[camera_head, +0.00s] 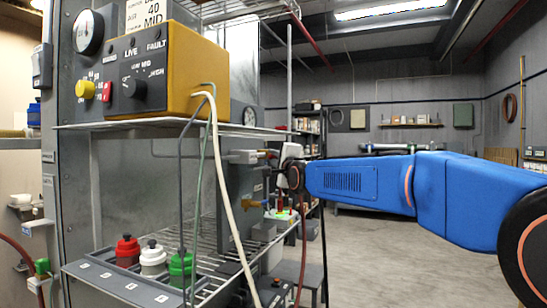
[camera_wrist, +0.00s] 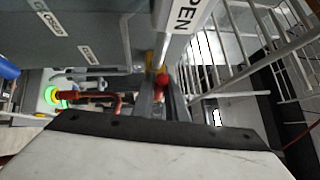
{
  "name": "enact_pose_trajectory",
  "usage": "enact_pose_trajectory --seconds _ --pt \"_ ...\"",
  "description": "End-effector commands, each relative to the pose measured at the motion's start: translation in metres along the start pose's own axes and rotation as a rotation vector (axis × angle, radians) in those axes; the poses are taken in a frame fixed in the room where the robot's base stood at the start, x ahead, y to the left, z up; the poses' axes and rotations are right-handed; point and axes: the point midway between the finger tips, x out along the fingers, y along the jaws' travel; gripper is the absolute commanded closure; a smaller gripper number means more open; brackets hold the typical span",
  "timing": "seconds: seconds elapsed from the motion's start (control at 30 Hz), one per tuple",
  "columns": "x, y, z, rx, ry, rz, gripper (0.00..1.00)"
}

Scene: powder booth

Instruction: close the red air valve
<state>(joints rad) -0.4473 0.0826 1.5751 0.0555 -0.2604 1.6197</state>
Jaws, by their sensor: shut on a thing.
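The red air valve shows in the wrist view as a red handle end (camera_wrist: 162,79) between my gripper's grey fingers (camera_wrist: 161,96). My gripper is shut on it; the fingers hide most of the handle. In the head view my gripper (camera_head: 284,165) is at the right side of the grey cabinet, below the wire shelf, and the valve there is small and mostly hidden. An OPEN label (camera_wrist: 185,14) is just above the fingers in the wrist view. A CLOSED label (camera_wrist: 48,20) is on the grey panel at upper left.
A yellow control box (camera_head: 165,72) stands on the shelf, with cables hanging in front of the cabinet. Red, white and green-capped bottles (camera_head: 152,258) stand in a lower rack. Wire racking (camera_wrist: 265,45) is close on the right in the wrist view. Open floor (camera_head: 400,255) lies right.

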Motion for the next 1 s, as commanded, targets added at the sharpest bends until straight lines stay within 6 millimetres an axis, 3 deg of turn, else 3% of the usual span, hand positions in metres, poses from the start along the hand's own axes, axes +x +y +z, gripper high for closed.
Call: enact_pose_trajectory --seconds 1.0 --pt "0.01 0.047 -0.023 -0.609 -0.171 -0.605 1.0"
